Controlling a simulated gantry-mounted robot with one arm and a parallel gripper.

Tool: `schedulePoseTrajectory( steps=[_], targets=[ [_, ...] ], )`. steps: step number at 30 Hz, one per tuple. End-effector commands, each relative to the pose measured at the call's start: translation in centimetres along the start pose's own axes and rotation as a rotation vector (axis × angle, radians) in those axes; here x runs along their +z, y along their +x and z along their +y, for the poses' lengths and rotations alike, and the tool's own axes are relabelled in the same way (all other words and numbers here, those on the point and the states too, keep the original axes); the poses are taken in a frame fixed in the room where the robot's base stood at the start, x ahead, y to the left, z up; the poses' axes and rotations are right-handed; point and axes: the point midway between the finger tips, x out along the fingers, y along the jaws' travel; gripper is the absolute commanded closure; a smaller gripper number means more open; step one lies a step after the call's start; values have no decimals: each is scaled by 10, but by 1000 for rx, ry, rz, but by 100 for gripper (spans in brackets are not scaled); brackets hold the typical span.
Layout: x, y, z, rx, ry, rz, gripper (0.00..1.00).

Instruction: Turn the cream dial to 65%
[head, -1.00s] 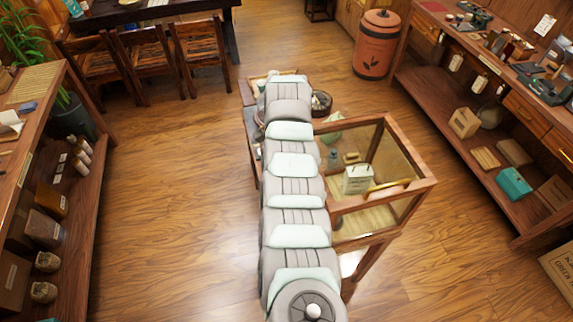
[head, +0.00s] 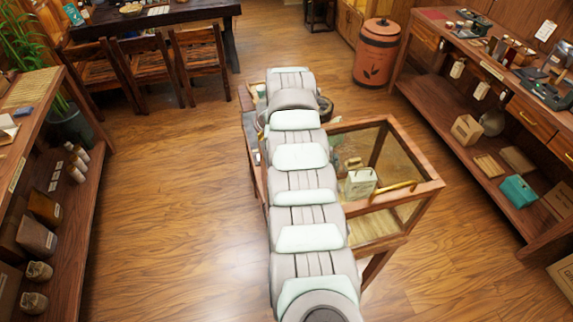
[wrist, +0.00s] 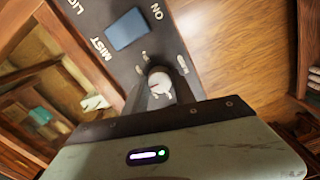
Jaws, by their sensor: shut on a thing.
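The cream dial (wrist: 160,82) is a small round pale knob with a reddish mark on its face. It sits on a dark control panel (wrist: 98,22) with white lettering that includes MIST and ON. My gripper (wrist: 162,88) is shut on the dial in the wrist view, with one dark finger on either side of it. The scale around the dial is too small and partly covered to read. In the head view my arm hides the dial, the panel and the gripper.
A blue rectangle (wrist: 126,29) is on the panel near the dial. In the head view a glass-sided wooden cabinet (head: 432,187) stands right of my arm. Shelves line both sides, and chairs (head: 145,62) stand at the back left. The wooden floor (head: 170,190) between is open.

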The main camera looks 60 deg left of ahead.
Motion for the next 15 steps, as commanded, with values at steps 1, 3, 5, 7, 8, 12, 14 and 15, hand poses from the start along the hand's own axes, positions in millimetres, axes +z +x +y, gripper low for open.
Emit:
schedulePoseTrajectory(
  steps=[1, 3, 5, 7, 8, 12, 14, 15],
  targets=[
    [0, 0, 0, 1, -13, 1, 100],
    [0, 0, 0, 1, -32, 1, 100],
    [0, 0, 0, 1, -42, 1, 100],
    [0, 0, 0, 0, -51, 1, 100],
    [0, 0, 0, 0, -54, 1, 100],
    [0, 0, 0, 0, -59, 1, 100],
    [0, 0, 0, 0, -59, 1, 100],
    [0, 0, 0, 0, -59, 1, 100]
  ],
)
